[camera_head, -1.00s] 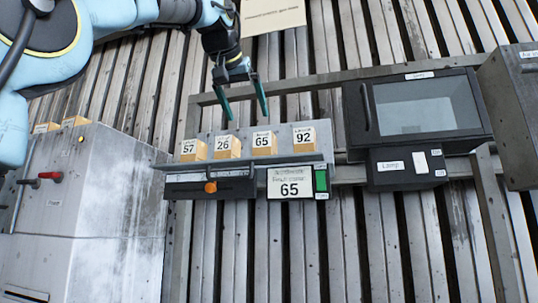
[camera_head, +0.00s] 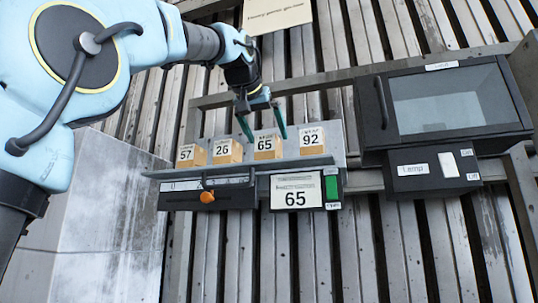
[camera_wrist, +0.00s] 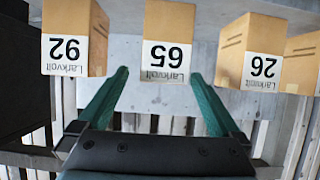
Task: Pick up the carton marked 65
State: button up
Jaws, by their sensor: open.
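The carton marked 65 (camera_head: 267,147) is a small tan box with a white label, standing on a grey shelf (camera_head: 160,173) between the cartons marked 26 (camera_head: 227,151) and 92 (camera_head: 312,142). My gripper (camera_head: 264,134) is open and empty, its two teal fingers pointing down at the carton marked 65 in the head view. In the wrist view the carton marked 65 (camera_wrist: 168,45) appears upside down, centred just beyond and between the open fingertips (camera_wrist: 160,75). It does not look held.
The carton marked 57 (camera_head: 190,155) stands at the shelf's left end. Below the shelf are a sign reading 65 (camera_head: 297,192), a green switch (camera_head: 332,187) and an orange knob (camera_head: 207,197). A dark windowed cabinet (camera_head: 445,105) with a lamp panel (camera_head: 428,171) is to the right.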

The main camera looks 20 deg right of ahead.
aim_at(269, 145)
jog(key=x, duration=0.2)
jog(key=p+x, duration=0.1)
jog(key=x, duration=0.1)
jog(key=shift+w+f, duration=0.35)
jog(key=shift+f, duration=0.05)
jog(key=shift+a, duration=0.1)
jog(key=c, duration=1.5)
jog(key=shift+c, duration=0.3)
jog(key=shift+r, duration=0.15)
